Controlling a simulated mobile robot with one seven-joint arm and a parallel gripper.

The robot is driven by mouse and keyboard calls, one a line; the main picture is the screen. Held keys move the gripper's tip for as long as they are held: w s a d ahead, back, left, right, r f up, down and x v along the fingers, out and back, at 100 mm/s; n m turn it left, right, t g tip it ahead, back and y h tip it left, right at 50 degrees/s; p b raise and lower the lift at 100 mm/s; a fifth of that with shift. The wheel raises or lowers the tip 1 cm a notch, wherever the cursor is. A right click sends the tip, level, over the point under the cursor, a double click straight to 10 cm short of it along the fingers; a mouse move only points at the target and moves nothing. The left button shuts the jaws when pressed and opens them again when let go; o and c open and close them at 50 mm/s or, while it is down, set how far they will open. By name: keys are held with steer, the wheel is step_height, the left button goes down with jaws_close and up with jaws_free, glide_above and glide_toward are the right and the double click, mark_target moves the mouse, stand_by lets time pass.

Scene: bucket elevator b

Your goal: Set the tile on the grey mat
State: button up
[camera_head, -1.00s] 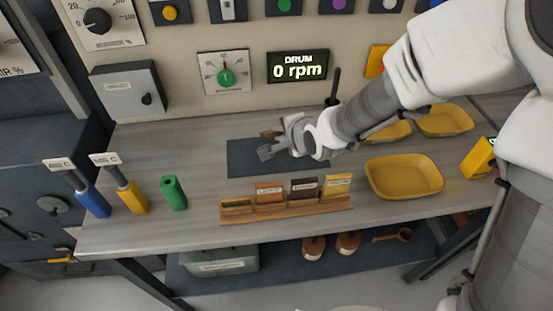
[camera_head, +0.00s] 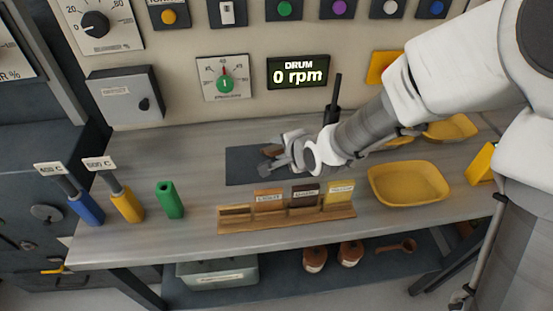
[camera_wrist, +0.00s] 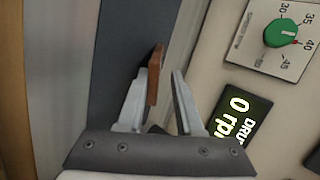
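The grey mat (camera_head: 240,168) lies flat on the bench, partly hidden by my gripper. My gripper (camera_head: 272,160) is over the mat, reaching in from the right. A reddish-brown tile (camera_head: 273,149) shows at its fingers. In the wrist view my gripper (camera_wrist: 158,78) has its fingers apart, with the tile (camera_wrist: 155,74) edge-on between them. The tile is close to the left finger, with a gap to the right finger. The mat (camera_wrist: 112,55) is the dark band behind the left finger. I cannot tell whether the tile touches the mat.
A wooden rack (camera_head: 285,220) in front of the mat holds three labelled tiles; its left slot is empty. A yellow tray (camera_head: 408,184) stands to the right. A green block (camera_head: 169,200) and blue and yellow handles stand left. A black upright rod (camera_head: 334,98) is behind my wrist.

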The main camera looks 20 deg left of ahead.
steer(key=p+v, duration=0.6)
steer(key=v, duration=0.2)
step_height(320, 180, up, 8)
steer(key=s+d+p, duration=0.1)
steer(key=p, duration=0.4)
steer(key=shift+s+d, duration=0.3)
